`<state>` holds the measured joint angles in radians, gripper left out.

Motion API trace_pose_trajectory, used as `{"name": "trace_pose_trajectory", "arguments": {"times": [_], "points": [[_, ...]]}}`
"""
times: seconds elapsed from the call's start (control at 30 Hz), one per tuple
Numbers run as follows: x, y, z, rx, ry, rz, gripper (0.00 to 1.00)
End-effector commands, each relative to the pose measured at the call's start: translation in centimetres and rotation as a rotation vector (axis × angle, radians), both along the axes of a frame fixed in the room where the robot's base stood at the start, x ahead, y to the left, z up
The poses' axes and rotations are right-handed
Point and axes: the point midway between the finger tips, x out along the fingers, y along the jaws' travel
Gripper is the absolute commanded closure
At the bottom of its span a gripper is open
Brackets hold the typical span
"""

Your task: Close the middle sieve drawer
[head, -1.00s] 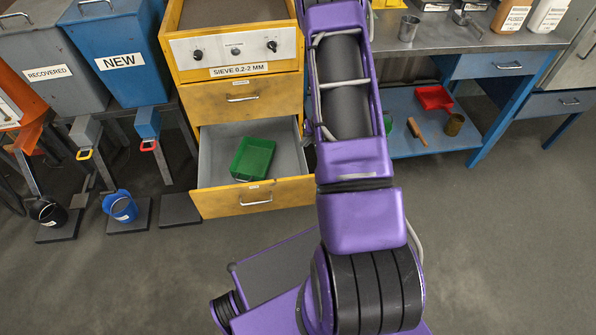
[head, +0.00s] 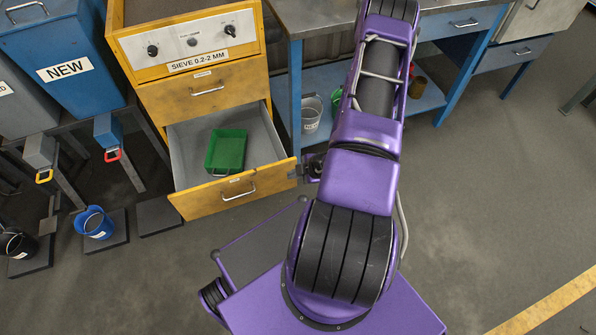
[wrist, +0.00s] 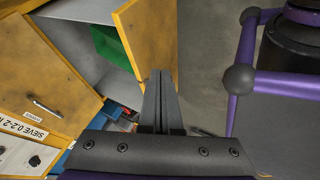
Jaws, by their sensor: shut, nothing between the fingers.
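The yellow sieve cabinet (head: 182,62) stands at upper left in the head view. Its upper drawer (head: 205,95) is shut. The drawer below (head: 240,196) is pulled out, showing a grey inside and a front bar handle. A green tray (head: 226,150) sits in it. My gripper (head: 313,167) is beside the right end of the open drawer's front, partly hidden by my arm. In the wrist view my gripper (wrist: 160,100) has its fingers together, with nothing held. The open drawer's front (wrist: 152,38) is just beyond the fingertips; contact cannot be told.
A blue-framed bench (head: 290,60) stands right of the cabinet, with a bucket (head: 311,113) on its lower shelf. Blue bins (head: 65,50) and a blue bucket (head: 94,222) stand at left. Floor is clear in front and at right.

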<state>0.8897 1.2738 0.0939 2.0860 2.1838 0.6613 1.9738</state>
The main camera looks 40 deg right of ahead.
Motion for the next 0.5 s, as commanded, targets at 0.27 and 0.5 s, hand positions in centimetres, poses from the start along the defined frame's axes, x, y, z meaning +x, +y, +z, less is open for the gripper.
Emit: {"name": "trace_pose_trajectory", "arguments": {"times": [0.27, 0.5], "points": [[3.8, 0.6, -3.5, -0.004, -0.005, 0.002, 1.00], [6.0, 0.0, -3.4, -0.002, 0.000, 0.002, 1.00]]}}
